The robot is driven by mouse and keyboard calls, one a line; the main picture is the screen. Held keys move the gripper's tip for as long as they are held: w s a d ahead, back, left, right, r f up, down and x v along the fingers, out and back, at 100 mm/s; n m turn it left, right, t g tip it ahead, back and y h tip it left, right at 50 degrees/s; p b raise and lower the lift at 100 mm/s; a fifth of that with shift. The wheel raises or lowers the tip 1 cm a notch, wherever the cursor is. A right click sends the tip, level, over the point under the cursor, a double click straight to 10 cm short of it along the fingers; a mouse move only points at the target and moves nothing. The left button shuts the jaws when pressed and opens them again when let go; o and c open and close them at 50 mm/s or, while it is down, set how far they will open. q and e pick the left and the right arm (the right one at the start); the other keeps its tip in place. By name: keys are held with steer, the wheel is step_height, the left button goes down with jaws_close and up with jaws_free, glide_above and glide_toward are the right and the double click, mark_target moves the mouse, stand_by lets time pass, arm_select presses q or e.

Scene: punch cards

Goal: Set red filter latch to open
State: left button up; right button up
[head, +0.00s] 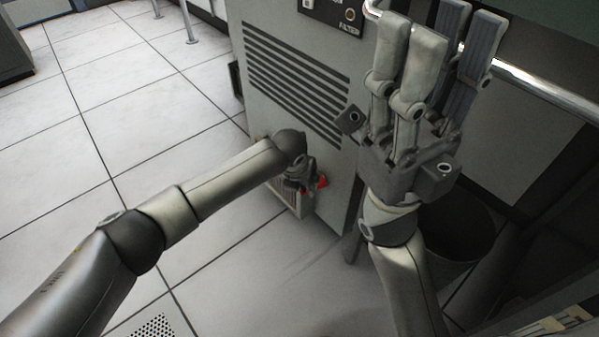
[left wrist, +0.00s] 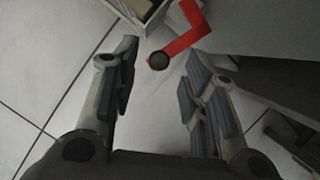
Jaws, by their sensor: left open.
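The red latch (left wrist: 188,34) is a bent red bar with a dark round knob (left wrist: 158,60) at its lower end. In the left wrist view the knob lies between the fingertips of my open left gripper (left wrist: 163,51), with space on both sides. In the head view only a small red part of the latch (head: 321,181) shows, low on the grey cabinet (head: 345,165), beside my left gripper (head: 303,178). The gripper hides the rest. My right gripper (head: 440,22) is raised, empty and open, in front of the cabinet's right side.
The cabinet has a slotted vent (head: 295,85) and a dark panel (head: 335,14) above. A chrome rail (head: 540,85) crosses at upper right. A dark bin (head: 470,240) stands behind my right wrist. Tiled floor (head: 120,90) on the left is clear.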

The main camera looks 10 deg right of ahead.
arm_select(q)
steer(key=v, duration=1)
steer(key=shift+r, duration=0.25)
steer(key=shift+s, duration=0.15)
